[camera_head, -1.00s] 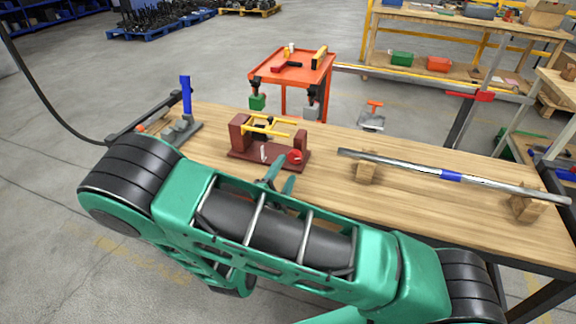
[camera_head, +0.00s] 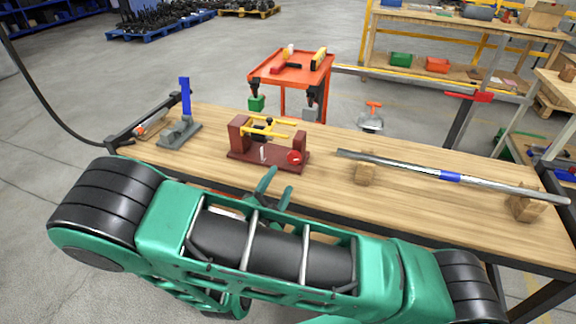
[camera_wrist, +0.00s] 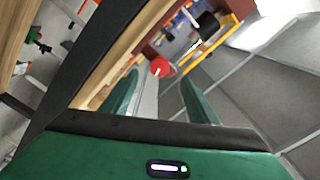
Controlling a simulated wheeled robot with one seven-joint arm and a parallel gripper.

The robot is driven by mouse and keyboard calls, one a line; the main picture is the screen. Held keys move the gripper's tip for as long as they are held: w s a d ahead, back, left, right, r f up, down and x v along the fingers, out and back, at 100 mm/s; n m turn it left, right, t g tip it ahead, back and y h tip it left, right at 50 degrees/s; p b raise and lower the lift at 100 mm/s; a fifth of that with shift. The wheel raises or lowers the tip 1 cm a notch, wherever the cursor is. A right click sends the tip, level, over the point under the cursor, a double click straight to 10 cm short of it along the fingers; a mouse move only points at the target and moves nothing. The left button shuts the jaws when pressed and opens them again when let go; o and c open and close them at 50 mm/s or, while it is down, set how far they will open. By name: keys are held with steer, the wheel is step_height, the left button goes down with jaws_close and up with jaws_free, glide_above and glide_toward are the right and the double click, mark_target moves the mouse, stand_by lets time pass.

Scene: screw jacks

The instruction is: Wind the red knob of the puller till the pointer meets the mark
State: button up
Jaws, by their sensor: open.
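The puller stands on the wooden bench, with a dark red frame (camera_head: 240,139) and yellow arms (camera_head: 270,128). Its round red knob (camera_head: 295,157) is at the front right of its base. A small pale upright piece stands at the front of the base; I cannot tell whether it is the pointer, and the mark is too small to make out. My gripper (camera_head: 271,187) is open and empty at the bench's front edge, in front of the puller and apart from the knob. In the wrist view the knob (camera_wrist: 161,67) shows beyond the gap between my fingers (camera_wrist: 160,98).
A grey stand with a blue handle (camera_head: 186,95) is left of the puller. A long metal bar (camera_head: 410,167) lies on wooden blocks (camera_head: 366,172) to the right. A red tool cart (camera_head: 291,70) stands behind the bench. Bare bench top lies between puller and bar.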

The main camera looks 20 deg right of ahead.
mark_target(297, 152)
steer(key=n, duration=0.2)
steer(key=w+d+n, duration=0.1)
steer(key=n, duration=0.1)
steer(key=w+n, duration=0.1)
steer(key=n, duration=0.1)
steer(key=shift+d, duration=0.35)
steer(key=n, duration=0.2)
steer(key=w+d+n, duration=0.1)
steer(key=n, duration=0.2)
steer(key=shift+w+d+r+n, duration=0.2)
steer(key=shift+w+d+n, duration=0.1)
steer(key=shift+w, duration=0.1)
steer(key=x, duration=1)
steer(key=shift+w+d, duration=0.2)
steer(key=shift+w, duration=0.1)
steer(key=c, duration=1)
